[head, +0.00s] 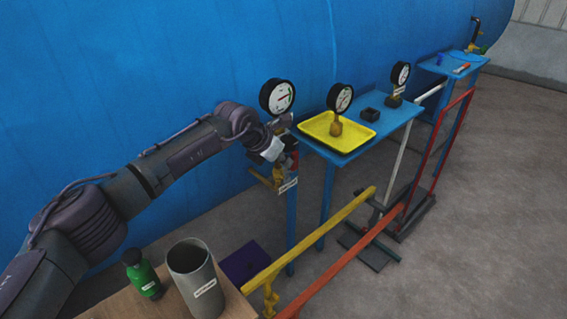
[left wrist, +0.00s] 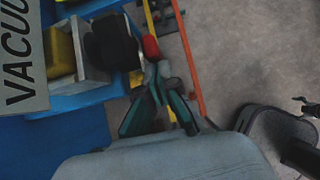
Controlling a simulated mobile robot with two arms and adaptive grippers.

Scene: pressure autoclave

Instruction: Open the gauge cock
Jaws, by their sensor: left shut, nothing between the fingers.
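A round white-faced gauge (head: 277,97) stands on the near post beside the blue vessel. Under it, fittings with a red part (head: 292,158) are partly hidden by my left gripper (head: 283,155). In the left wrist view the fingers of my left gripper (left wrist: 158,75) are shut with nothing between them. A red rounded tip (left wrist: 151,47) shows just beyond the fingertips; I cannot tell whether they touch. A yellow handle (head: 262,179) sticks out below left of the gripper. A small white label (head: 288,186) hangs below.
A yellow tray (head: 315,126) with a second gauge (head: 339,98) lies on a blue shelf (head: 385,128) to the right. A yellow rail (head: 320,236) and orange rail (head: 345,262) run in front. A green bottle (head: 141,273) and grey cup (head: 195,275) stand on a near table.

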